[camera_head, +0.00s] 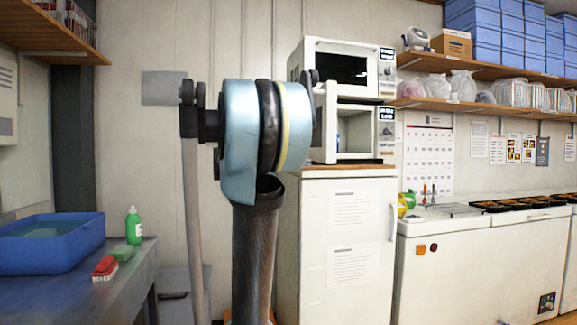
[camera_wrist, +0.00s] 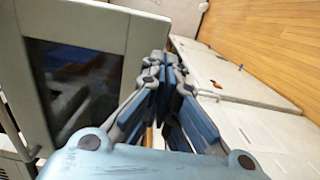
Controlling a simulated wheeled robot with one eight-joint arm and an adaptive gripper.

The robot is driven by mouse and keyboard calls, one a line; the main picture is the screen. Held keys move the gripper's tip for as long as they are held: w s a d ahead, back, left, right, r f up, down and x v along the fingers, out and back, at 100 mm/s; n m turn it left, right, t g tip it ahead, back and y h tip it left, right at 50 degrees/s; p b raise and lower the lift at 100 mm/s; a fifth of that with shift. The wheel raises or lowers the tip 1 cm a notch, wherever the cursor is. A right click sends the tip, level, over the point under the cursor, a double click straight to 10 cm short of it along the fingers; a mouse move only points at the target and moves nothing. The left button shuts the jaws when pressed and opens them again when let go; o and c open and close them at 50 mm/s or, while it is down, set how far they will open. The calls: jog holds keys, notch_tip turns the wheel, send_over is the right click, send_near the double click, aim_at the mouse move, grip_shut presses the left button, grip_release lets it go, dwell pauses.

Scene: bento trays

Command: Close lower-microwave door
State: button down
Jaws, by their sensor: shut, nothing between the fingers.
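The lower microwave (camera_head: 386,140) stands on a white cabinet, with its front opening visible. Its white-framed door (camera_head: 330,122) is open and swung out toward me, seen nearly edge-on in the head view. In the wrist view a white-framed door with a dark window (camera_wrist: 80,85) fills the left side; I take it to be this door. My gripper (camera_wrist: 170,72) is shut and empty, its fingers close beside the door's right edge. I cannot tell whether they touch it. In the head view my arm hides the gripper and part of the door's surroundings.
The upper microwave (camera_head: 342,68) sits directly above, its door shut. The white cabinet (camera_head: 345,240) bears both. To the right are a white chest counter (camera_head: 440,270) and shelves with blue boxes (camera_head: 485,40). A blue tub (camera_head: 50,255) sits on the left table.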

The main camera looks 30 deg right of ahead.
jog(key=shift+x, duration=1.85)
